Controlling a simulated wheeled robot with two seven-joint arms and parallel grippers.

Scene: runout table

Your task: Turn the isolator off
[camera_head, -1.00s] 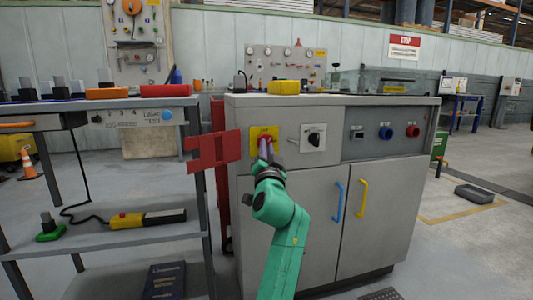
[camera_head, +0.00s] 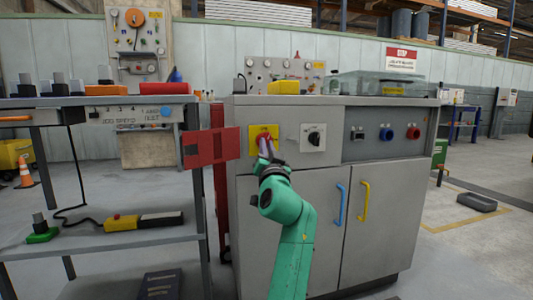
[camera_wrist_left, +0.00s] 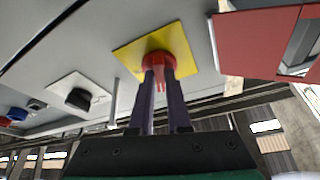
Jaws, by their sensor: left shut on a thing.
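The isolator is a yellow plate (camera_head: 258,131) with a red knob on the grey cabinet's front, at its upper left. The plate (camera_wrist_left: 184,44) and red knob (camera_wrist_left: 157,60) show larger in the left wrist view, where the plate looks tilted. My left gripper (camera_head: 265,147) reaches up to the knob from below. Its two dark fingers (camera_wrist_left: 161,80) are shut on the red knob, one at each side. Part of the knob is hidden behind the fingers. My right gripper is in neither view.
A black selector switch (camera_head: 315,138) on a pale plate is right of the isolator. A red panel (camera_head: 210,148) stands close on the left. Blue (camera_head: 339,204) and yellow (camera_head: 363,201) door handles are lower right. A shelf bench (camera_head: 110,100) stands left.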

